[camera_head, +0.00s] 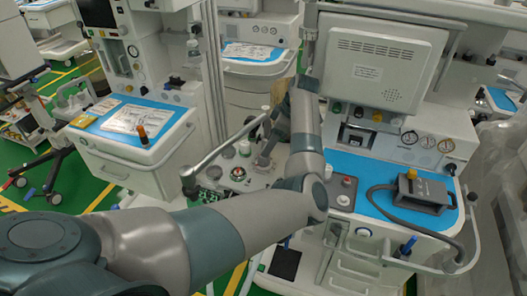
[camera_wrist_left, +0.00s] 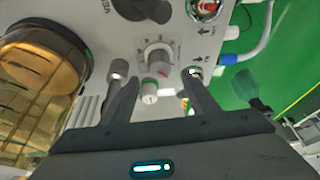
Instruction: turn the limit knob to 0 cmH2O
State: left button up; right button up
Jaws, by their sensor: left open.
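A grey-white dial knob (camera_wrist_left: 158,55) with a printed scale around it and a pinkish mark on its lower side sits on the cart's panel in the left wrist view. It appears to be the limit knob; its label and reading are too small to make out. My left gripper (camera_wrist_left: 160,80) is open, its two dark fingers apart on either side in the picture, with the dial between and just beyond the tips. I cannot tell whether they touch it. In the head view the left gripper (camera_head: 264,158) is small beside my forearm, over the panel, and the dial cannot be made out. My right gripper is not in view.
A small white knob (camera_wrist_left: 149,92) lies between the fingers. A yellowish clear canister (camera_wrist_left: 40,60) is at left, a blue hose fitting (camera_wrist_left: 240,57) at right. A metal bar arm (camera_head: 225,150) runs left of the gripper. A grey device (camera_head: 424,192) lies on the blue worktop.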

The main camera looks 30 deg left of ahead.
pick_arm(q)
jog(key=p+x, duration=0.1)
jog(key=x, duration=0.5)
jog(key=shift+f, duration=0.3)
jog(key=shift+a, duration=0.1)
jog(key=c, duration=1)
jog(key=shift+f+n+b, duration=0.1)
jog(key=shift+n+b, duration=0.5)
jog(key=shift+b, duration=0.25)
jog(key=shift+c, duration=0.2)
jog(key=shift+g, duration=0.3)
jog(key=shift+r, duration=0.2)
jog(key=o, duration=1)
jog(key=shift+o, duration=0.2)
